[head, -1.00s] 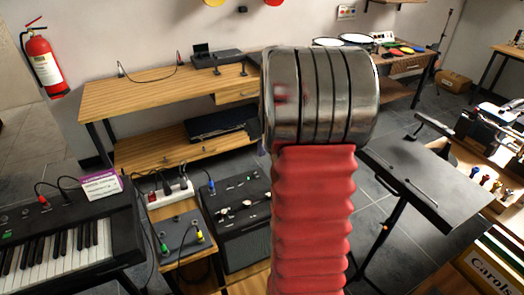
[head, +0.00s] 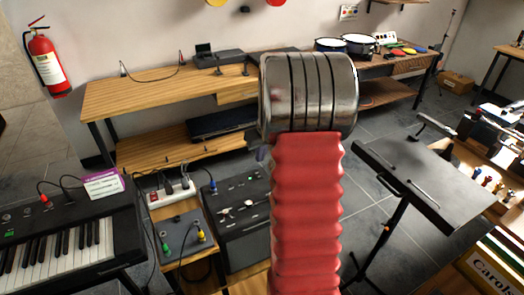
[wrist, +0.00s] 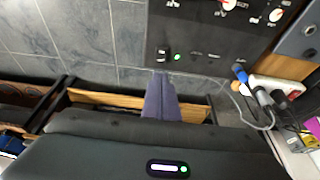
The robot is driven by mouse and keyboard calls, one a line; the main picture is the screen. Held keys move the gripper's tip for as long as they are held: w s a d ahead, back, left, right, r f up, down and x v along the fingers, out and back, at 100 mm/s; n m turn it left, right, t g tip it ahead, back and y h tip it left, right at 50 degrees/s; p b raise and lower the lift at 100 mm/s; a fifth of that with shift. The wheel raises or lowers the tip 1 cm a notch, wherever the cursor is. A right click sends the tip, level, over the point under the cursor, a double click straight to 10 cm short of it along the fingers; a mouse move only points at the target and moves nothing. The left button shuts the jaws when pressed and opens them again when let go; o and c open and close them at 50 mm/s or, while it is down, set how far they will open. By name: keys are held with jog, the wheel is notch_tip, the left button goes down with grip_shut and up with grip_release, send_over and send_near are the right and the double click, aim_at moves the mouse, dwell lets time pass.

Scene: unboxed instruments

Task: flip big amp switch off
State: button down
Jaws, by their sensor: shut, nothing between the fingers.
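The big amp (head: 236,225) is a black box left of my red arm in the head view. Its dark control panel (wrist: 208,40) fills the upper middle of the wrist view. A small switch (wrist: 162,55) sits near the panel's lower left corner, beside a lit green light (wrist: 177,57). My gripper (wrist: 160,76) is shut and empty, its purple-grey fingers pointing at the panel just below the switch. I cannot tell whether the tips touch the panel. In the head view my arm hides most of the gripper.
A keyboard (head: 62,240) stands at left. A small grey box (head: 182,238) and a white power strip (head: 170,191) with plugs lie beside the amp. A black music stand (head: 430,182) is at right. A wooden bench (head: 150,97) stands behind.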

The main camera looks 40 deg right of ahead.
aim_at(258, 172)
jog(key=x, duration=0.8)
jog(key=shift+s+a+f, duration=0.1)
jog(key=shift+s+f, duration=0.05)
jog(key=shift+s, duration=0.25)
